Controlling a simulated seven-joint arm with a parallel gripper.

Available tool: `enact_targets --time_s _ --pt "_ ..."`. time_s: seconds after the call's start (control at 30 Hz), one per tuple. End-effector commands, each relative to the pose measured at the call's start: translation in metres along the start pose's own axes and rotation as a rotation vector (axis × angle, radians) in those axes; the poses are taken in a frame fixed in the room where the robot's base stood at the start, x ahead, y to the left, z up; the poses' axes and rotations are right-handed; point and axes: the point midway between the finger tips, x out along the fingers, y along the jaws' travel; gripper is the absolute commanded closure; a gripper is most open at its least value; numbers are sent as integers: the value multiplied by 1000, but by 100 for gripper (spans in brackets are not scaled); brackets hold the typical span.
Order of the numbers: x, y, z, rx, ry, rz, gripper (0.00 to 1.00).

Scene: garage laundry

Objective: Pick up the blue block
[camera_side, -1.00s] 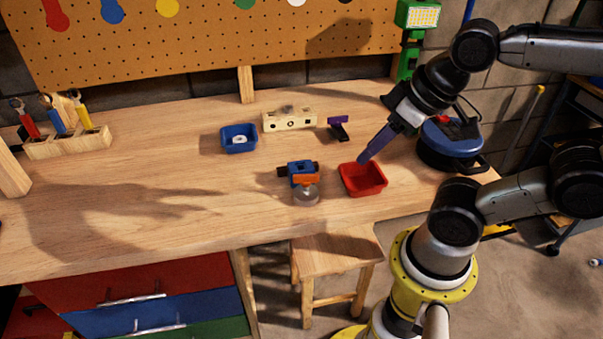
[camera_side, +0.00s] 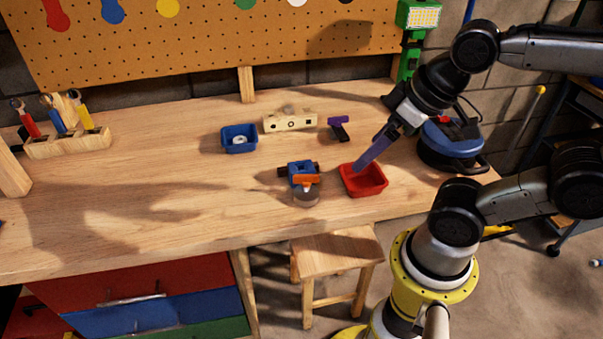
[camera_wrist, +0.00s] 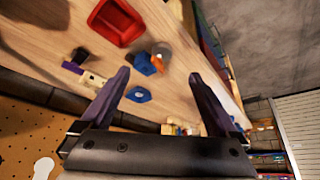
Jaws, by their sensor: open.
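A blue blocky piece (camera_side: 299,168) sits mid-bench, left of the red tray (camera_side: 382,189). It touches or overlaps an orange part (camera_side: 307,179) and a dark bar, with a round grey thing in front; I cannot tell whether they are joined. It also shows in the wrist view (camera_wrist: 143,64), beyond the fingertips. My gripper (camera_side: 357,169) points down-left, its purple fingertips at the back left of the red tray in the picture. In the wrist view my gripper (camera_wrist: 159,74) has its two fingers wide apart with nothing held between them.
A pale wooden block (camera_side: 290,121) and a purple clamp (camera_side: 339,125) lie at the back. A blue round machine (camera_side: 450,145) stands right. A tool rack (camera_side: 70,145) is far left. The bench's left half is mostly clear.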

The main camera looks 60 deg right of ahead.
Motion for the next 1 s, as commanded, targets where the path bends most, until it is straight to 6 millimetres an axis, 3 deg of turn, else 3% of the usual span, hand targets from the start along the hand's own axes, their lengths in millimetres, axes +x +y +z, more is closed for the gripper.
enact_targets --time_s 0.27,0.43,0.57,0.73,1.0 --pt "0 0 0 11 -1 0 0" --pt "-8 0 -6 134 -6 0 0" --pt "-15 2 -34 303 -58 13 0" --pt "-4 9 -77 512 -167 56 0" --pt "54 29 -132 747 -364 156 0"
